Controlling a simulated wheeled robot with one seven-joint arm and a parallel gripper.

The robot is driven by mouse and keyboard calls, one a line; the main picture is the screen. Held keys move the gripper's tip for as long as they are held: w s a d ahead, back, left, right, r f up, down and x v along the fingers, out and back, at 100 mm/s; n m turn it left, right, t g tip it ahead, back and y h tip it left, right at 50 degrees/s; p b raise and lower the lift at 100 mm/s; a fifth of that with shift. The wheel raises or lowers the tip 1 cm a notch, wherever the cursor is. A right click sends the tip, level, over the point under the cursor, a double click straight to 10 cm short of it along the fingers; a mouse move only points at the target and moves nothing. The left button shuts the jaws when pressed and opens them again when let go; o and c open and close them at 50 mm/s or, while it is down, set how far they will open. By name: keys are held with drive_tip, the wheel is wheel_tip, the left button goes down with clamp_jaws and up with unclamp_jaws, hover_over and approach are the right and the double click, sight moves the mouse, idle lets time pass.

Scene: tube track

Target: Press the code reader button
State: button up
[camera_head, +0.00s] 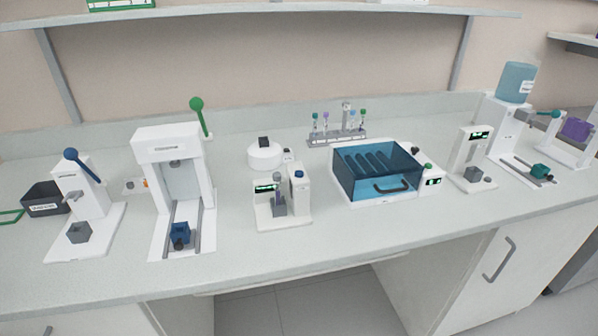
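Several bench devices could bear on the task, and I cannot read a label that marks one as the code reader. A small white device (268,215) stands near the middle of the bench. It has a lit display (265,188), a grey upright holder in front, and a white post topped by a blue button (299,174). Another white upright device (472,158) with a dark display and a grey block at its foot stands to the right. My gripper is not in view.
A blue transparent lidded box (375,170) stands right of the middle device. A tube rack (337,138) and round white unit (265,156) stand behind. A white press with a green lever (170,150) stands left. The bench front (330,240) is clear.

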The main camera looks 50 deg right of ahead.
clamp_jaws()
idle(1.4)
